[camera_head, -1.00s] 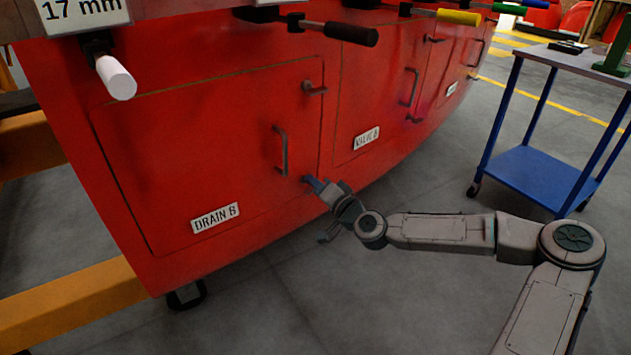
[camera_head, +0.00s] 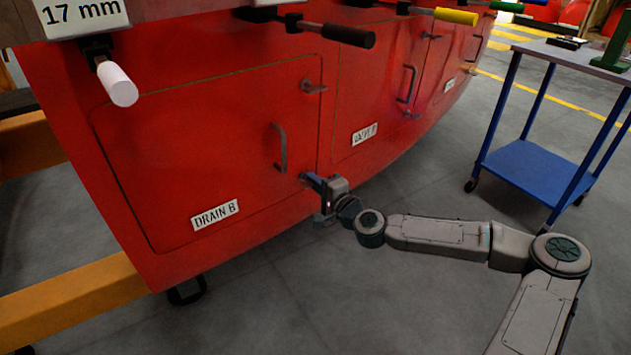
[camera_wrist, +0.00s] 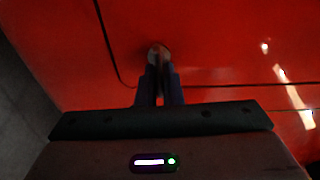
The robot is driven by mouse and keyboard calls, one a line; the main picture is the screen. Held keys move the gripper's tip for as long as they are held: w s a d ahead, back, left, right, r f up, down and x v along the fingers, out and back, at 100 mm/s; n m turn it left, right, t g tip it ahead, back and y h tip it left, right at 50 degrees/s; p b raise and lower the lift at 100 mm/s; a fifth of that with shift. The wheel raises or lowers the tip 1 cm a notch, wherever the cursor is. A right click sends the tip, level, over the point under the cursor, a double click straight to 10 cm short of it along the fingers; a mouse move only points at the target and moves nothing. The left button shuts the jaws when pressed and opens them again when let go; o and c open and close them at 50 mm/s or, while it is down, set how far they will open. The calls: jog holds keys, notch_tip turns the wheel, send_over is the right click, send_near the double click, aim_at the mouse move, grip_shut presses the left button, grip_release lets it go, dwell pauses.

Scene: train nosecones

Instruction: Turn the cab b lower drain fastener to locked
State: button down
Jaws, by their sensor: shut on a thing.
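The red DRAIN B hatch (camera_head: 225,150) is shut in the red nosecone side, with a dark upright handle (camera_head: 281,148) near its right edge. The upper fastener (camera_head: 313,87) sits above that handle, pointing to the right across the hatch seam. The lower fastener is at the lower right corner of the hatch, mostly covered by my gripper (camera_head: 308,179) in the head view. In the wrist view the round end of the lower fastener (camera_wrist: 158,52) shows at the tips of my gripper (camera_wrist: 159,80). The fingers are shut on it.
The VALVE B hatch (camera_head: 375,100) is to the right. Several tools with coloured handles, including a white handle (camera_head: 122,88), hang above. A blue trolley (camera_head: 535,170) stands at the right.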

dwell(0.4)
jog(key=c, duration=1.6)
grip_release()
jog(key=p+v, duration=0.2)
jog(key=v, duration=1.1)
jog(key=shift+s+d, duration=0.25)
jog(key=shift+d, duration=0.05)
